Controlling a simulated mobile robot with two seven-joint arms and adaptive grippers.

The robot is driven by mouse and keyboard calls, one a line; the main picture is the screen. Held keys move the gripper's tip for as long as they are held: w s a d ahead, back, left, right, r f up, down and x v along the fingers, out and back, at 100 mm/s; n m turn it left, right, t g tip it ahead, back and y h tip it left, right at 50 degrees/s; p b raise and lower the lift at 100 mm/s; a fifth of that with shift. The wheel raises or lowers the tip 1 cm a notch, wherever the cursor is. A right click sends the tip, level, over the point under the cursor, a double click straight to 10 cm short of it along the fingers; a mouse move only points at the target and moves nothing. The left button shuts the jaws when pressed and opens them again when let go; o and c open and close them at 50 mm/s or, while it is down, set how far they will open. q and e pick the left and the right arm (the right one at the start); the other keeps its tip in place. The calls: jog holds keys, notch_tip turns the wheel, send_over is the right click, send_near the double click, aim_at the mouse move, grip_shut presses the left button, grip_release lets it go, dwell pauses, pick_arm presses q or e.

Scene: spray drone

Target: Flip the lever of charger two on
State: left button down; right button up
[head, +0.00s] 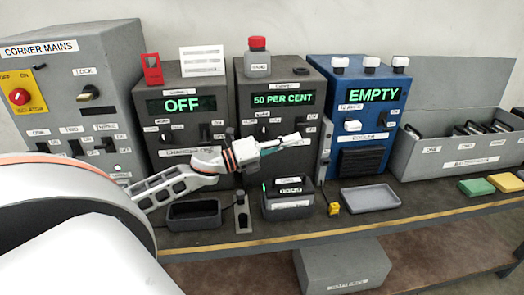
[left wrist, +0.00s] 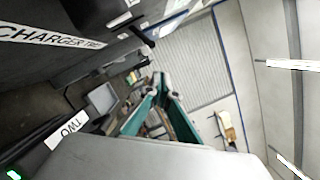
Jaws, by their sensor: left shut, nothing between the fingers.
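The middle dark grey charger (head: 283,75) reads "50 PER CENT" in green. I take it for charger two; my arm hides its lower label. A dark lever (head: 308,118) shows at its right, and I cannot tell its position clearly. A charger label also shows in the left wrist view (left wrist: 50,37). My left gripper (head: 296,138) is shut and empty, in front of this charger's lower front, pointing right, just below the lever. Its green-sided fingers show in the left wrist view (left wrist: 158,95). I cannot tell whether it touches the charger. My right gripper is out of view.
Left stand a charger reading "OFF" (head: 181,82) and the corner mains box (head: 70,65). Right are a blue unit reading "EMPTY" (head: 355,104) and a grey battery box (head: 445,160). A black tray (head: 194,224), a slotted holder (head: 288,211) and a grey tray (head: 370,198) stand in front.

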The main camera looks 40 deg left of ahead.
pick_arm(q)
jog(key=r+v, duration=0.1)
jog(key=v, duration=0.8)
jog(key=shift+s+a+b, duration=0.2)
jog(key=shift+s+b, duration=0.05)
jog(key=shift+b, duration=0.15)
jog(key=shift+f, duration=0.15)
